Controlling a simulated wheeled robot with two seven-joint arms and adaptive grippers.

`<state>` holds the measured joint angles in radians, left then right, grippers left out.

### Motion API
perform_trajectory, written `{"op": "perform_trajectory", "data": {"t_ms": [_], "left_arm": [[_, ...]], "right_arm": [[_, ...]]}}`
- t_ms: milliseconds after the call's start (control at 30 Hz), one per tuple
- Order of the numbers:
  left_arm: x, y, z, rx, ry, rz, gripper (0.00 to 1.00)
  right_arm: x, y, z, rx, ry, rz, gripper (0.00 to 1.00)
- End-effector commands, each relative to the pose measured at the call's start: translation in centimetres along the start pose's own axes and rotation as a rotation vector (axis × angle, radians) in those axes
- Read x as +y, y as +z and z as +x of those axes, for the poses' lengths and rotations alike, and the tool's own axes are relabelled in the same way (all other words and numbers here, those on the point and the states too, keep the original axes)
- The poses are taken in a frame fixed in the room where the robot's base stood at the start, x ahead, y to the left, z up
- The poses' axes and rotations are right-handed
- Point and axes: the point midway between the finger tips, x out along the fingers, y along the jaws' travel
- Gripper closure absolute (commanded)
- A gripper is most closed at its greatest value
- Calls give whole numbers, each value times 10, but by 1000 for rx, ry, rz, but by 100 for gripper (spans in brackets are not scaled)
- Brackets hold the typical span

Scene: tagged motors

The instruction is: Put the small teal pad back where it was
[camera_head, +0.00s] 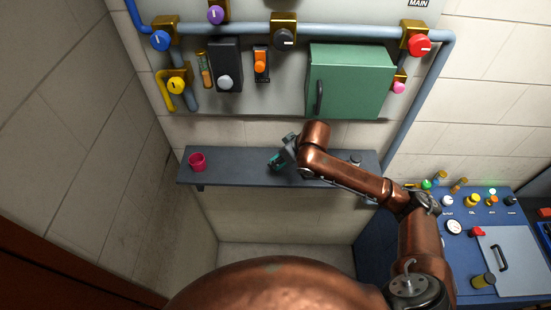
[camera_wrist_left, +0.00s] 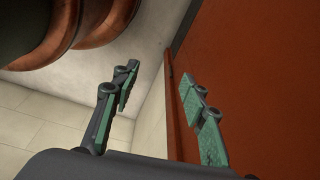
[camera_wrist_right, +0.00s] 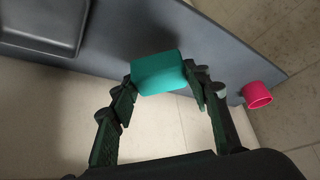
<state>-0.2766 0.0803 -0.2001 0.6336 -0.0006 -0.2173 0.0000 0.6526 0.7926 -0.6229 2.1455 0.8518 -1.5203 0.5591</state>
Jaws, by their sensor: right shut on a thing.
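My right gripper (camera_wrist_right: 160,78) is shut on the small teal pad (camera_wrist_right: 158,72), with one finger on each side of it. In the head view the teal pad (camera_head: 273,162) shows at the end of my right arm, over the grey wall shelf (camera_head: 232,170). I cannot tell whether the pad touches the shelf. In the left wrist view my left gripper (camera_wrist_left: 157,78) is open and empty, with its fingers well apart. It does not show in the head view.
A pink cup (camera_head: 197,162) stands on the shelf's left end. A shallow dark tray or recess (camera_wrist_right: 40,25) shows on the shelf. My right arm covers part of the shelf. A green cabinet (camera_head: 352,80) and valves hang above. A blue control bench (camera_head: 375,235) stands at right.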

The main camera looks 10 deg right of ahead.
Motion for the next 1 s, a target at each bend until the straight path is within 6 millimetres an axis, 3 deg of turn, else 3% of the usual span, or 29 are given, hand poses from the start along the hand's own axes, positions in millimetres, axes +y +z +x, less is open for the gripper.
{"op": "perform_trajectory", "data": {"t_ms": [333,467,833,867,1000], "left_arm": [[4,44,-3,-56,3,-10,60],[4,44,-3,-56,3,-10,60],[2,23,-2,-28,2,-6,60],[2,22,-1,-27,2,-6,60],[2,23,-1,-28,2,-6,60]], "right_arm": [[11,18,24,-4,5,13,75],[14,28,35,-2,10,17,75],[13,29,39,0,9,16,75],[13,29,38,0,9,16,54],[13,29,38,0,9,16,44]]}}
